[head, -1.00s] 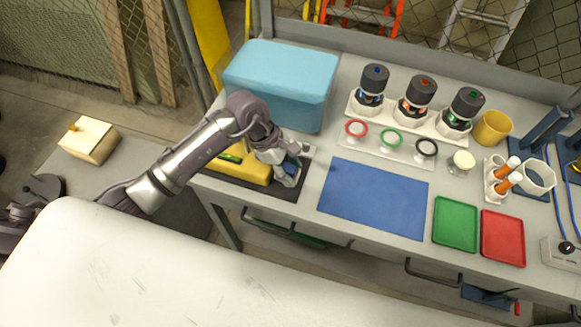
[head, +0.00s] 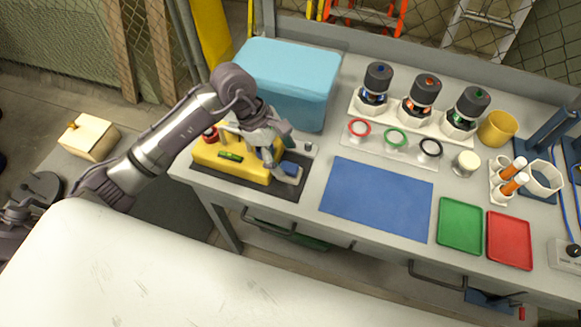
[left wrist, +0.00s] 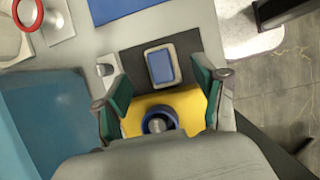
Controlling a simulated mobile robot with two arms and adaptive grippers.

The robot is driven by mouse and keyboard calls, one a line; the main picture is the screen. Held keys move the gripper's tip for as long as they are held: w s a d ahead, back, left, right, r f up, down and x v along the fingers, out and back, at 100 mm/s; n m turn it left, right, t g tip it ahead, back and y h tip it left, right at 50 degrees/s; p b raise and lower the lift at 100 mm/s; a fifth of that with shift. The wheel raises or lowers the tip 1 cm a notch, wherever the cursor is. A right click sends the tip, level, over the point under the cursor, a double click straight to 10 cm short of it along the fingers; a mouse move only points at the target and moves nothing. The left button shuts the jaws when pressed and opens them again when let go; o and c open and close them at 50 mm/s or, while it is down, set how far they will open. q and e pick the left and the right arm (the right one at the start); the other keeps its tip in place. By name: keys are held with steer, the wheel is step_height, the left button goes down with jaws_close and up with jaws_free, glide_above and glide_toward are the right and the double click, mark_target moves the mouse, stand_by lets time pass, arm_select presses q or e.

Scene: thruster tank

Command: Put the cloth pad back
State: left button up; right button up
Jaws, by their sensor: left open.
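The cloth pad (head: 290,169) is blue and lies in a small light grey holder at the right end of a dark mat, beside a yellow block. In the left wrist view the pad (left wrist: 162,66) lies flat inside the holder's pale rim. My left gripper (head: 275,152) is open and empty, just left of and above the pad, over the yellow block's right end. In the left wrist view its green-padded fingers (left wrist: 162,92) are spread wide, with the pad beyond them and apart from them.
The yellow block (head: 232,160) carries several small items, including a blue ring (left wrist: 160,119). A light blue box (head: 290,80) stands close behind my left arm. A blue mat (head: 377,197) lies clear to the right, with green (head: 460,224) and red (head: 509,240) trays beyond.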

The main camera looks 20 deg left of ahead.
arm_select(q)
steer(key=b+v, duration=0.1)
steer(key=v, duration=0.5)
steer(key=shift+a+r, duration=0.1)
steer(key=shift+r, duration=0.1)
steer(key=shift+f, duration=0.1)
